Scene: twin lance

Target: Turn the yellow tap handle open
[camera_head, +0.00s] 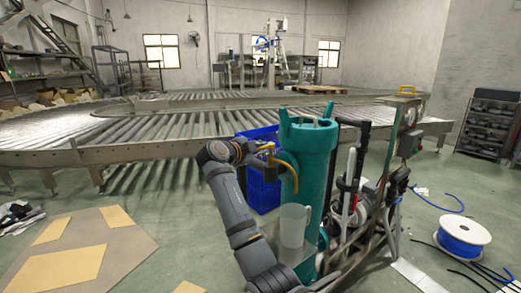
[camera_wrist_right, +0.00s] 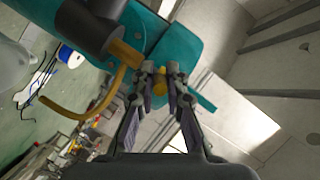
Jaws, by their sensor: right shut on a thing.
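A teal upright tank (camera_head: 313,165) stands on a cart in the head view. The tap's yellow-brown spout (camera_head: 291,168) curves out and down from its front. In the wrist view the spout (camera_wrist_right: 88,113) hangs from a dark tap body (camera_wrist_right: 88,25). My right gripper (camera_head: 268,148) is at the tap, left of the tank. In the wrist view its fingers (camera_wrist_right: 162,82) are closed on the yellow tap handle (camera_wrist_right: 160,82), of which only a small part shows between them. My left gripper is in neither view.
A pale translucent cup (camera_head: 294,225) stands below the spout. A blue crate (camera_head: 262,192) is behind my right arm. Hoses, a pump and a metal frame (camera_head: 385,200) crowd the tank's right. A white hose reel (camera_head: 463,234) stands on the floor at right.

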